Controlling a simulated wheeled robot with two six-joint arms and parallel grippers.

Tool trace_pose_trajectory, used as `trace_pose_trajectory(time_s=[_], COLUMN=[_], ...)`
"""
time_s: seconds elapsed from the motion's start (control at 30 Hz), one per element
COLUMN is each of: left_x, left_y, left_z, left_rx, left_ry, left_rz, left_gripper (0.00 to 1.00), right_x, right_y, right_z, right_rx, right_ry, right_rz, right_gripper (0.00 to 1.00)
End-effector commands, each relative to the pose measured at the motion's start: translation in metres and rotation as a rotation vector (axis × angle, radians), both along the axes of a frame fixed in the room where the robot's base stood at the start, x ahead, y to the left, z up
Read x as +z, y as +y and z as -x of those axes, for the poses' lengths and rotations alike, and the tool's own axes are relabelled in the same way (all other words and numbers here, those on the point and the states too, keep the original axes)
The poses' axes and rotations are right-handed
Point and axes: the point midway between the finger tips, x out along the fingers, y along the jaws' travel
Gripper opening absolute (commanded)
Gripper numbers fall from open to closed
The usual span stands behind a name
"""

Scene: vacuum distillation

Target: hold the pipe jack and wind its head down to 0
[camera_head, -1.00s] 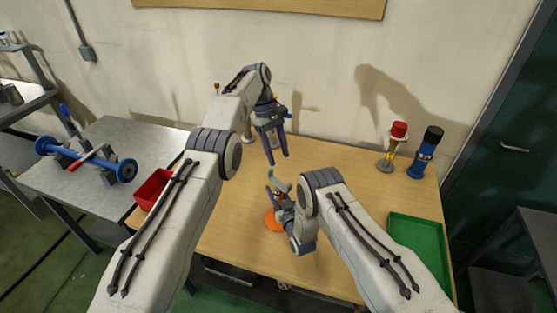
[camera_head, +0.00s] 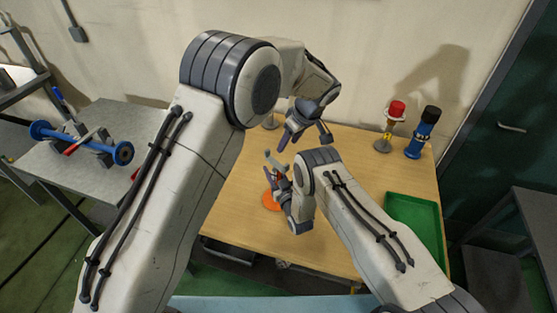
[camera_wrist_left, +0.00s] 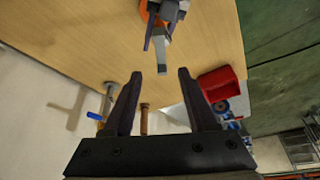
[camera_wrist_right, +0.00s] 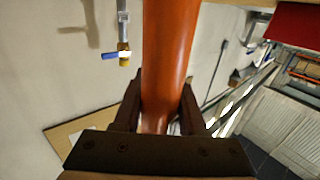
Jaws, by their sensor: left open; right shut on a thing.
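The pipe jack has an orange base (camera_head: 269,200) on the wooden table and a grey head (camera_head: 273,160) at its top. My right gripper (camera_head: 279,183) is shut on its orange post, which fills the middle of the right wrist view (camera_wrist_right: 170,60). My left gripper (camera_head: 304,139) is open and empty, behind and to the right of the head in the head view. In the left wrist view the grey head (camera_wrist_left: 161,48) lies just beyond the open fingertips (camera_wrist_left: 159,75), apart from them. The head's number reading is not visible.
A red-topped stand (camera_head: 396,110) and a blue black-capped cylinder (camera_head: 422,132) stand at the back right. A green tray (camera_head: 393,200) lies at right. A blue-wheeled device (camera_head: 122,153) sits on the left table. A red bin (camera_wrist_left: 222,83) shows in the left wrist view.

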Motion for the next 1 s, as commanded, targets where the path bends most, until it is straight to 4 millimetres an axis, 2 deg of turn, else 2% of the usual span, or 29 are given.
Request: trace_pose_trajectory(time_s=[0.17, 0.4, 0.6, 0.8, 1.0], left_x=[-0.019, -0.064, -0.094, -0.108, -0.109], left_y=[0.006, 0.019, 0.027, 0.031, 0.031], left_z=[-0.005, -0.018, -0.028, -0.033, -0.033], left_rx=[-0.001, -0.001, -0.001, -0.001, -0.001], left_ry=[-0.001, 0.001, 0.0, -0.001, -0.002], left_rz=[-0.002, -0.003, -0.002, -0.002, -0.001], left_gripper=[0.57, 0.57, 0.57, 0.57, 0.57], right_x=[0.0, 0.0, 0.001, 0.001, 0.001], right_y=[0.001, 0.001, 0.001, 0.001, 0.001], right_z=[0.0, 0.0, 0.0, 0.0, 0.0], right_rx=[0.002, 0.002, 0.002, 0.002, 0.001], right_ry=[-0.001, -0.001, -0.001, -0.001, -0.002], right_rz=[0.0, 0.0, 0.0, 0.0, -0.001], right_gripper=[0.0, 0.0, 0.0, 0.0, 0.0])
